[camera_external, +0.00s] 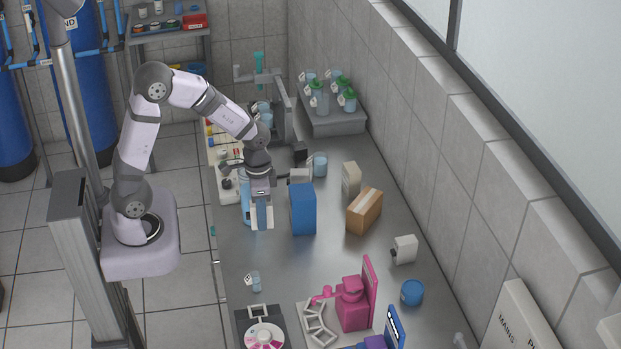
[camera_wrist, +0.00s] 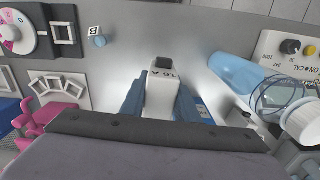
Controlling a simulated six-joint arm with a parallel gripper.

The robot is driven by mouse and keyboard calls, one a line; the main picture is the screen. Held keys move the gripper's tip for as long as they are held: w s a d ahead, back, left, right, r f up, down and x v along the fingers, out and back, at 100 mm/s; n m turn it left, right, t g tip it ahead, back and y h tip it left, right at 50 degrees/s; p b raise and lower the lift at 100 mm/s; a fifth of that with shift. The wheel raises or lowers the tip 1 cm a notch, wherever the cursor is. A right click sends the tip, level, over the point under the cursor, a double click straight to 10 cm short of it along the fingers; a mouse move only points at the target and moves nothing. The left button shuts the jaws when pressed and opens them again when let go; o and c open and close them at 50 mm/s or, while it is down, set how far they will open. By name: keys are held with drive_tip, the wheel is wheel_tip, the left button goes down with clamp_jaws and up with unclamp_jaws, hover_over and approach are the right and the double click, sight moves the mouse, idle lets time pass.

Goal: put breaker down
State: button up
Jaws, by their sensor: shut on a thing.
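In the external view my gripper (camera_external: 262,216) points down over the grey bench (camera_external: 285,258), left of a blue box. A similar white block with a dark part (camera_external: 404,249) lies at the right of the bench.
The blue box (camera_external: 303,209) stands close to the right of my gripper, with a cardboard box (camera_external: 364,211) beyond. A small beaker (camera_external: 255,282), a pink device (camera_external: 352,304) and a blue jar (camera_external: 411,292) stand nearer the front. Bench between gripper and beaker is clear.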

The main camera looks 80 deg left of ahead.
drive_tip(key=w+a+r+m, duration=0.2)
drive_tip(key=w+a+r, duration=0.35)
drive_tip(key=w, duration=0.35)
wheel_tip(320, 180, up, 7)
drive_tip(key=m, duration=0.2)
hover_over(304, 192)
drive_tip(key=shift+a+b, duration=0.15)
drive_tip(key=shift+b, duration=0.3)
drive_tip(key=shift+f+p, duration=1.4)
drive_tip(key=shift+f, duration=3.6)
drive_tip(key=shift+f, duration=0.15)
drive_tip(key=o, duration=1.1)
wheel_tip(304, 192, up, 12)
drive_tip(key=shift+r+b, duration=0.2)
drive_tip(key=shift+b, duration=1.05)
